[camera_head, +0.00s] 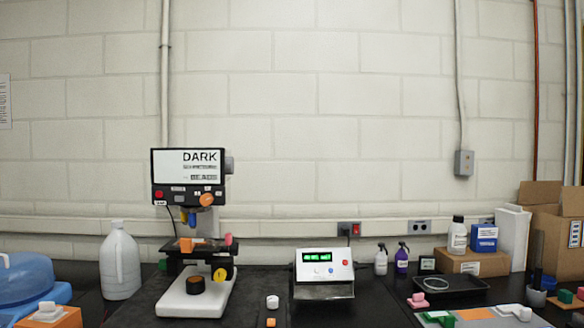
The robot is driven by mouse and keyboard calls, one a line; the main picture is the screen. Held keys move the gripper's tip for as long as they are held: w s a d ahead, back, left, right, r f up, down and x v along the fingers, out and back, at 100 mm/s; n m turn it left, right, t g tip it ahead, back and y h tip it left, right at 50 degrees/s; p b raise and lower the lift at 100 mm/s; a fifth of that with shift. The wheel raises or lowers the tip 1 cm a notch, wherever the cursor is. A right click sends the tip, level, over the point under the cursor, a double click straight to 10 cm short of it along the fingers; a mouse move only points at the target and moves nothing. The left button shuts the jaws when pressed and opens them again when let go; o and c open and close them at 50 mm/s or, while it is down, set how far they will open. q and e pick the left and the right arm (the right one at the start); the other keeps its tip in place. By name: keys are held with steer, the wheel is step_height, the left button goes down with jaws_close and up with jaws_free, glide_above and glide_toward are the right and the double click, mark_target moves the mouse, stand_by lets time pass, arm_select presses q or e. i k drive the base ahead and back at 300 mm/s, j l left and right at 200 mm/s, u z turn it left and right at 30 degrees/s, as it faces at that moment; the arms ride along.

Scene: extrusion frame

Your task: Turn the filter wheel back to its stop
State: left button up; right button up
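A microscope-like instrument stands on the dark bench left of centre, on a white base (197,299). Its head carries a screen (188,163) that reads "DARK" above smaller lines I cannot read surely. An orange round knob (207,200) sits low on the head's front, and a yellow disc (219,274) sits on the lower right side. No label shows which one is the filter wheel, and its turn position cannot be read. A dark cylinder (195,285) stands on the base. Neither of my grippers is in view.
A control box (324,264) with a green display stands right of the instrument. A white jug (121,262) and blue container (32,279) are at left. A black tray (447,286), bottles and cardboard boxes (555,225) crowd the right. Small coloured pieces lie at the front.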

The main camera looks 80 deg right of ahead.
mark_target(229, 163)
steer(key=z, duration=2)
steer(key=j, duration=0.3)
steer(key=k+z, duration=0.05)
